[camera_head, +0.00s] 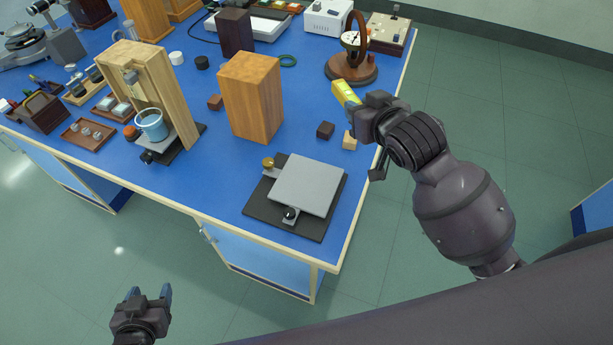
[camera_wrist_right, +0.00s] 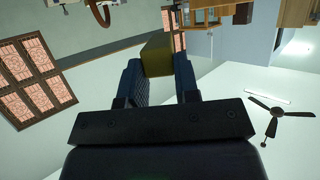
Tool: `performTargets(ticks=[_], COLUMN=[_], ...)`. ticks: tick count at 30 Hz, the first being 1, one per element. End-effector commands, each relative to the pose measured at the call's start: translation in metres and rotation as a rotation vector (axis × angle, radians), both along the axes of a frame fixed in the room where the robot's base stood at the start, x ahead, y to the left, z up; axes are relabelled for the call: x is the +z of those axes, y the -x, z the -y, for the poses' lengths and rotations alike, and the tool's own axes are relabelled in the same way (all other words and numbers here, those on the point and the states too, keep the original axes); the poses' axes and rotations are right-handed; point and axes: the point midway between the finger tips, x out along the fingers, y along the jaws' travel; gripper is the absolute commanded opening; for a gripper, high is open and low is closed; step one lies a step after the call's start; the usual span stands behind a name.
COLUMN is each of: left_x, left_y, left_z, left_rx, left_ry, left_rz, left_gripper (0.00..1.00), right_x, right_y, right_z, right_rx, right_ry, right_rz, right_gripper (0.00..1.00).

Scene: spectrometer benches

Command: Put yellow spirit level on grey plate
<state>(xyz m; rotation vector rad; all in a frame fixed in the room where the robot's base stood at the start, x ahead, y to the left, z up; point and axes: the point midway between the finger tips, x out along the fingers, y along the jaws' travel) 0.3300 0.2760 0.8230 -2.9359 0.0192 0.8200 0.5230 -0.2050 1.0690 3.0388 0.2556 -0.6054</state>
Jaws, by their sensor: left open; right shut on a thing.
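The yellow spirit level (camera_head: 345,93) is held by my right gripper (camera_head: 358,104) above the right part of the blue bench. In the right wrist view the level (camera_wrist_right: 156,56) sits between the two fingers of the gripper (camera_wrist_right: 158,75). The grey plate (camera_head: 306,185) is a flat square on a black base with a brass knob and a black knob, near the bench's front right corner. It is bare. The held level is behind and to the right of the plate, apart from it. My left gripper (camera_head: 148,297) is open and empty, low over the floor in front of the bench.
A tall wooden block (camera_head: 252,97) stands behind the plate to the left. A small dark block (camera_head: 325,130) and a small light wooden block (camera_head: 350,140) lie between plate and level. A wooden-based instrument (camera_head: 351,68) stands behind the level. A wooden frame with a blue cup (camera_head: 152,125) stands left.

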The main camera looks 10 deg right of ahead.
Motion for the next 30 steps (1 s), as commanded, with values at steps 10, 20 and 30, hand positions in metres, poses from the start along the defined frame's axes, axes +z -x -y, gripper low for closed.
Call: performTargets(ticks=[10,20,30], left_x=[-0.003,-0.003,-0.001], left_y=[0.005,0.005,0.002], left_z=[-0.001,-0.001,0.000], left_rx=[0.004,0.004,0.002], left_ry=[0.000,0.000,0.000], left_rz=[-0.010,-0.010,-0.003], left_gripper=[0.59,0.59,0.59], right_x=[-0.003,-0.008,-0.001], right_y=[-0.008,0.007,0.020], right_z=[-0.023,-0.040,-0.058], right_rx=[0.361,0.640,0.804], right_ry=[0.005,0.002,-0.001], right_rz=[0.001,0.000,0.001], right_gripper=[0.01,0.01,0.01])
